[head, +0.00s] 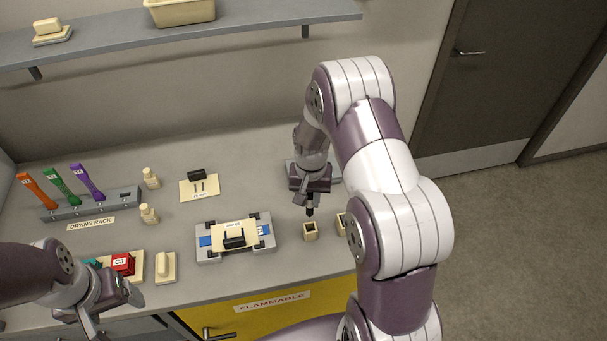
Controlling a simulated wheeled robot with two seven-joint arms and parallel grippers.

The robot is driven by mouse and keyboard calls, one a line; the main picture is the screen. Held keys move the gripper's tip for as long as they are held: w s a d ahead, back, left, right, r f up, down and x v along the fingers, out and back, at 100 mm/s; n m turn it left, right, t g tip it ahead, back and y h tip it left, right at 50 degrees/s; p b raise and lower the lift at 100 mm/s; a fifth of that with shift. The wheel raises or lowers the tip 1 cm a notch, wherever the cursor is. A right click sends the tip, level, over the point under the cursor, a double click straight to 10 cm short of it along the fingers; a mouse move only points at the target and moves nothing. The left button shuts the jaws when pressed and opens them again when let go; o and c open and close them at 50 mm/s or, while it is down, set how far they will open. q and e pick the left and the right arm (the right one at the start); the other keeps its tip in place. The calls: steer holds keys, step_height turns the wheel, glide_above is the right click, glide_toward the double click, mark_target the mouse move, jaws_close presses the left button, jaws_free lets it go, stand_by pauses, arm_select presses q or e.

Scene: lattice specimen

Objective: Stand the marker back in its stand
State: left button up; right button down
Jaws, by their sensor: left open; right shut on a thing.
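My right gripper (310,197) is shut on the marker (310,211), which shows only as a short dark piece pointing down below the fingers. The rest of the marker is hidden by the gripper. A small cream stand (310,231) with a dark square opening sits on the bench just below the marker's lower end. I cannot tell whether the marker's end touches or enters the opening. A second similar cream block (341,221) is partly hidden behind my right arm. My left gripper (118,306) is open at the lower left, near the bench's front edge.
A grey fixture (208,256) with a cream plate and black handle stands left of the stand. A drying rack (70,211) holds coloured tools at far left. Small bottles (150,178), a red block (122,264) and a cream block (166,266) stand nearby. A shelf (250,22) hangs above.

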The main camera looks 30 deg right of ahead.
mark_target(311, 208)
steer(key=shift+w+d+f, duration=0.15)
steer(key=shift+w+d, duration=0.05)
steer(key=shift+w, duration=0.15)
steer(key=shift+d+f+b, duration=0.15)
steer(key=shift+f+b, duration=0.1)
steer(key=shift+b, duration=0.05)
steer(key=f+b, duration=0.1)
steer(key=s+f+b, duration=0.1)
steer(key=f+b, duration=0.1)
steer(key=shift+a+f, duration=0.2)
steer(key=shift+f, duration=0.1)
steer(key=shift+w+f+b, duration=0.2)
steer(key=shift+f+b, duration=0.1)
steer(key=shift+b, duration=0.05)
steer(key=shift+w+f, duration=0.1)
steer(key=shift+w, duration=0.05)
steer(key=shift+d, duration=0.1)
steer(key=shift+s+r, duration=0.2)
steer(key=shift+s, duration=0.05)
arm_select(q)
step_height(311, 208, down, 4)
steer(key=shift+s+d+r, duration=0.1)
steer(key=shift+d, duration=0.05)
arm_select(e)
steer(key=shift+w+f, duration=0.1)
steer(key=shift+w, duration=0.05)
